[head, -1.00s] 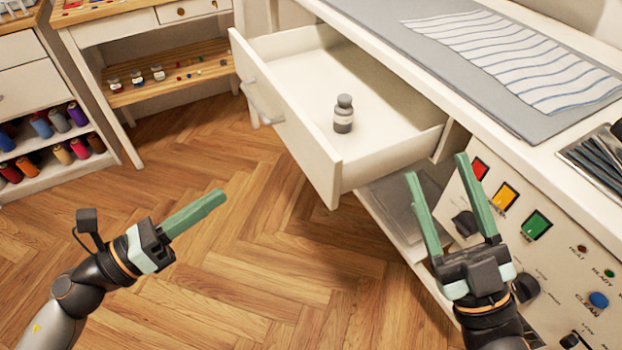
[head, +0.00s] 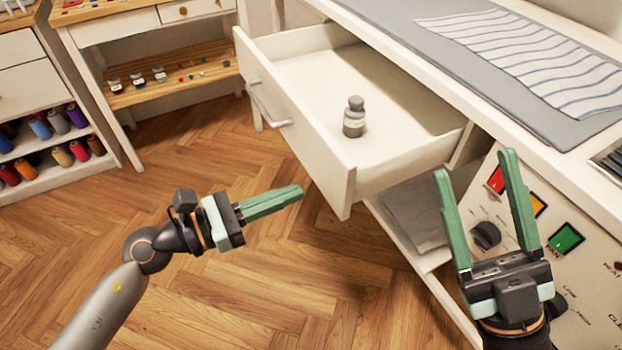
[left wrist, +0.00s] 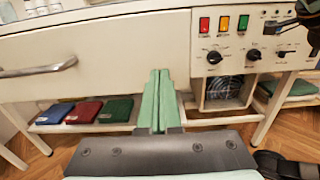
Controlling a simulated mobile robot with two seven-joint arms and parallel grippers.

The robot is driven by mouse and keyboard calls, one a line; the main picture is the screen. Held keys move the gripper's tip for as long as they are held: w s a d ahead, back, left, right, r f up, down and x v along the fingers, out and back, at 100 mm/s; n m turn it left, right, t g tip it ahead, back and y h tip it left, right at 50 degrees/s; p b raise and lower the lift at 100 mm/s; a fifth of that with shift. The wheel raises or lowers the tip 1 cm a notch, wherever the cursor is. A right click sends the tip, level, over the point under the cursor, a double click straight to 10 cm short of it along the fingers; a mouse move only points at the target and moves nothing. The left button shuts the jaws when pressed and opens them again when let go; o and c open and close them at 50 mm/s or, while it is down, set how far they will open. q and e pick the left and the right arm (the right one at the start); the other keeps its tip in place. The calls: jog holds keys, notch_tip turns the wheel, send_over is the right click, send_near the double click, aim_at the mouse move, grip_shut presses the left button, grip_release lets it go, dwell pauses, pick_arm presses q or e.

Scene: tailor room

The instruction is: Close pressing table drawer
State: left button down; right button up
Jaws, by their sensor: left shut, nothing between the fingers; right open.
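The white pressing table drawer (head: 305,150) is pulled well out of the table, with a metal handle (head: 268,105) on its front. Its front also fills the upper left of the left wrist view (left wrist: 120,75). A small grey bottle (head: 354,118) stands upright inside the drawer. My left gripper (head: 300,192) is shut and empty, apart from the drawer front and pointing toward its lower right part. It also shows in the left wrist view (left wrist: 159,75). My right gripper (head: 474,162) is open and empty, to the right of the drawer, in front of the control panel.
The pressing table top (head: 478,85) carries a grey mat with striped cloth (head: 540,65). The control panel (head: 520,240) has knobs and coloured buttons. A shelf with thread spools (head: 50,130) stands at the left. Wooden floor in front of the drawer is clear.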

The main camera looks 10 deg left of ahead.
aim_at(328, 179)
pick_arm(q)
jog(key=shift+x, duration=2.35)
pick_arm(e)
jog(key=shift+r, duration=0.2)
jog(key=shift+d, duration=0.15)
